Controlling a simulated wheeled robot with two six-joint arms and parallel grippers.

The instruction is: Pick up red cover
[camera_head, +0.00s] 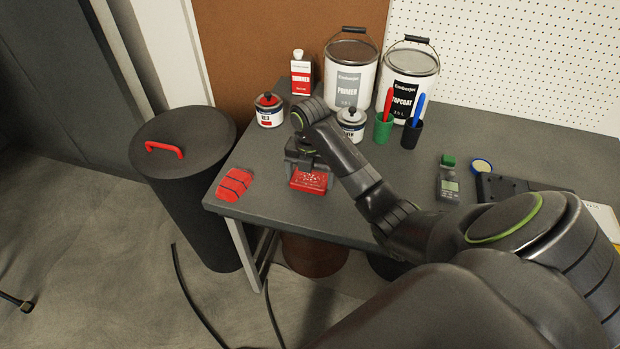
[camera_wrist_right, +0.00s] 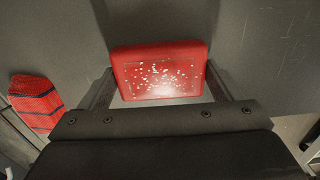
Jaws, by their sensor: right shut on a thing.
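The red cover (camera_head: 309,181) is a flat red rectangular piece with white specks and a pale patch on its face. My right gripper (camera_head: 308,166) is shut on it, over the left front part of the grey table. In the right wrist view the cover (camera_wrist_right: 160,72) sits between the two fingers of the gripper (camera_wrist_right: 160,90), one at each side edge. I cannot tell whether the cover touches the tabletop. My left gripper is not in view.
A red cloth-like item with dark stripes (camera_head: 234,184) lies left of the cover near the table's (camera_head: 265,205) edge. Behind stand a red-labelled can (camera_head: 269,111), a thinner bottle (camera_head: 301,76) and paint buckets (camera_head: 350,72). A black bin (camera_head: 185,195) stands left of the table.

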